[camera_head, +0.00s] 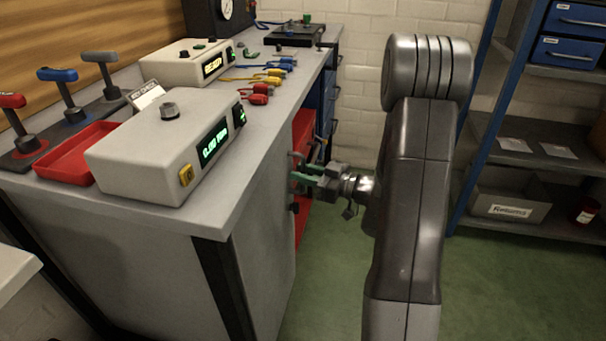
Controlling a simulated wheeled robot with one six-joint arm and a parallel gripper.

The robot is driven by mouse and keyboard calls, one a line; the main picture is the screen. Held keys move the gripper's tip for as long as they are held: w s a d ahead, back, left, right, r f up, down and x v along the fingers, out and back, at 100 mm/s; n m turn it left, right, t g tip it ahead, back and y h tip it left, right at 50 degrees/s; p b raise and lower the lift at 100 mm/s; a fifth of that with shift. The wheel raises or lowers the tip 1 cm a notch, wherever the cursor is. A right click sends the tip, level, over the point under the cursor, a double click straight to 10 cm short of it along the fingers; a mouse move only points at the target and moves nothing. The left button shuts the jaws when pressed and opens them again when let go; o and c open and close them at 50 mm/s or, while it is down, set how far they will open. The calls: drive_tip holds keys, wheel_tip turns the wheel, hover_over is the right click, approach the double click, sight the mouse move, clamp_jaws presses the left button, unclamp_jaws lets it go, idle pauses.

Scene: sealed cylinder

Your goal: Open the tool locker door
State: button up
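A red panel (302,128), which looks like the tool locker door, is under the right side of the workbench. I see it at a steep angle, and part of it is hidden behind my gripper. It looks closed, but the angle makes this hard to tell. My gripper (296,168) has green-tipped fingers pointing left at the red front. The fingers are spread apart with a gap between them, and I see nothing held. They are very near the red front; I cannot tell whether they touch it. A small dark knob-like part (294,208) shows just below the fingers.
The grey workbench (262,150) carries a grey box with a green display (165,150), another display box (190,62), coloured levers and plugs. Blue drawers (329,95) are farther along. A blue-framed shelf (540,135) stands right. Green floor (330,270) lies open between them.

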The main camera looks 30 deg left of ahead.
drive_tip(key=shift+a, duration=0.15)
drive_tip(key=shift+c, duration=0.2)
clamp_jaws()
